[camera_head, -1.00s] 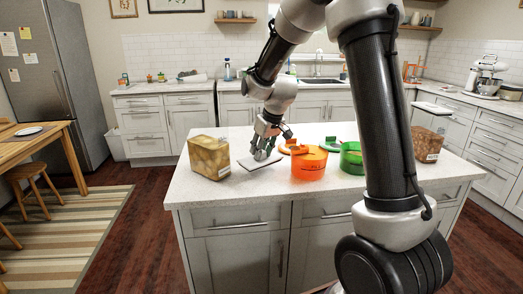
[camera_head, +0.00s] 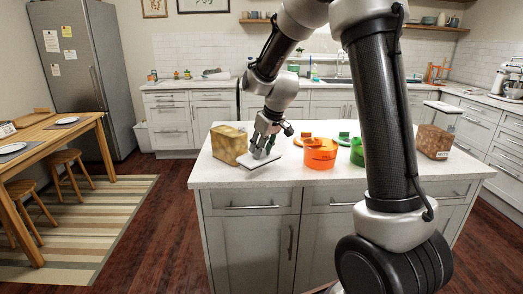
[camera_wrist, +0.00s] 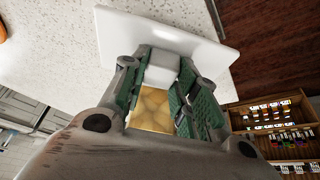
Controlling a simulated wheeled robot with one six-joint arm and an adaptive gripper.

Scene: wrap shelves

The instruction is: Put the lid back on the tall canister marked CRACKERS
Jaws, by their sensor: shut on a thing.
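My gripper (camera_head: 262,148) is shut on the knob (camera_wrist: 163,66) of a white square lid (camera_wrist: 205,52). In the head view this lid (camera_head: 268,159) is just right of and in front of a clear canister with yellowish contents (camera_head: 227,145) and looks slightly tilted. I cannot tell whether it touches the counter. The yellowish contents (camera_wrist: 152,108) also show between my fingers in the wrist view. That canister shows no lid on it. A brown-filled canister (camera_head: 433,142) at the right has a white lid (camera_head: 443,107) on top. I cannot read CRACKERS on either one.
An orange round container (camera_head: 319,155) stands right of my gripper, with an orange lid (camera_head: 304,141) behind it. A green container (camera_head: 357,153) is partly hidden by my arm. The white counter (camera_head: 225,175) has free room at its front left edge.

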